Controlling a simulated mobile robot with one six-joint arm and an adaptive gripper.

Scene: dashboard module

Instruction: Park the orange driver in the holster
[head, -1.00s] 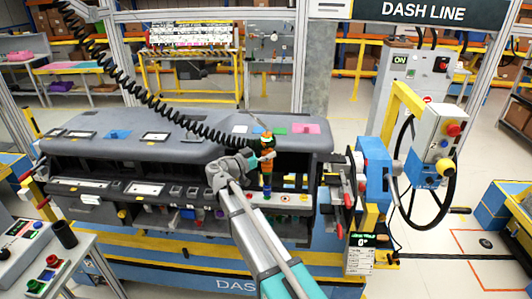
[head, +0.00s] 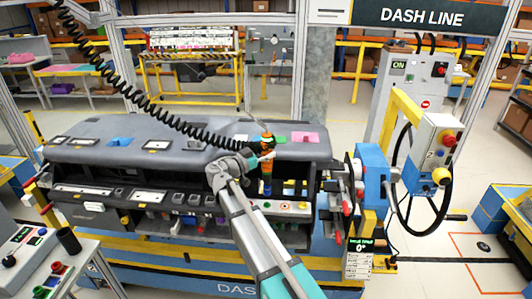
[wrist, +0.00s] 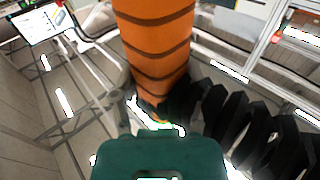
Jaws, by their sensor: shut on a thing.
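The orange driver (head: 267,172) hangs upright in front of the dashboard, on a black coiled cable. My gripper (head: 263,157) is shut on it near its upper part. In the wrist view the driver's banded orange body (wrist: 155,40) fills the upper middle, and the black coil (wrist: 235,120) passes to its right. The dark green part at the bottom of that view hides what is below it. A dark upright cup (head: 68,240) stands on the grey cart at the far left, and may be the holster. It is well apart from the driver.
The dashboard module (head: 180,150) spans the middle, with open compartments along its front. A blue fixture (head: 373,170) and a black wheel (head: 408,200) stand to its right. The coiled cable (head: 130,92) runs to the upper left. Open floor shows at the lower right.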

